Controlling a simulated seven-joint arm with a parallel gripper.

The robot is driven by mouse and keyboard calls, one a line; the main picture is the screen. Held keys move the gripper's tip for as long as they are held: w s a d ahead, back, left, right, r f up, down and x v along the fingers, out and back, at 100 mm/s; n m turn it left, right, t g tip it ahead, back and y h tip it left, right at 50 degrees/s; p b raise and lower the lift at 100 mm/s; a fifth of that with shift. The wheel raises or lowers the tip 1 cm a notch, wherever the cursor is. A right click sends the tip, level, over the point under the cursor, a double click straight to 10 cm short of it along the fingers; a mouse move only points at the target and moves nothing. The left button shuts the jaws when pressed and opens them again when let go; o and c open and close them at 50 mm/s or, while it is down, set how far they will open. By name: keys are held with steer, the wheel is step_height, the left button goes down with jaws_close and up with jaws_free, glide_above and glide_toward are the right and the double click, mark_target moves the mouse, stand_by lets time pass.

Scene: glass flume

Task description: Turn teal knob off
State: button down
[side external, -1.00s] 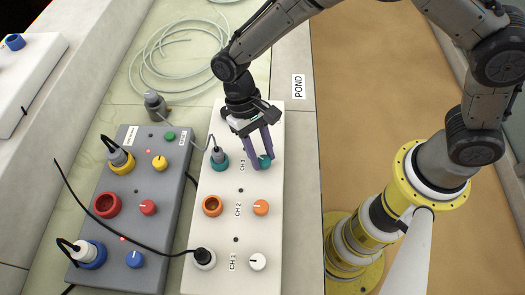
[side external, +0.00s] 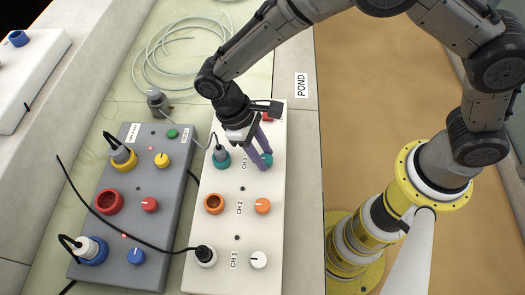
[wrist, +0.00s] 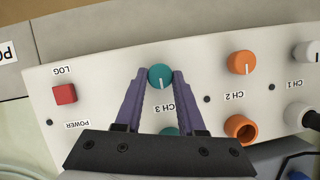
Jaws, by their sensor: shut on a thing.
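The teal knob (side external: 267,160) is on the white box's CH 3 row, at the right side. My gripper (side external: 263,161) comes down onto it from above with its purple fingers shut on it. In the wrist view the teal knob (wrist: 161,77) sits between the two fingertips (wrist: 161,73), one on each side. Its white pointer mark points toward the bottom of that view, toward the CH 3 label.
The white box (side external: 236,272) also has orange and white knobs, an orange socket (side external: 214,203), and a red LOG button (wrist: 64,94). A grey box (side external: 128,215) with coloured knobs and sockets stands to its left. A black cable (side external: 115,225) crosses between them.

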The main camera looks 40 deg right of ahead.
stand_by(0.3)
steer(key=c, duration=0.5)
jaws_free()
steer(key=shift+r, duration=0.1)
steer(key=v, duration=1.3)
steer(key=shift+r, duration=0.25)
steer(key=shift+w+a, duration=0.1)
steer(key=shift+w, duration=0.1)
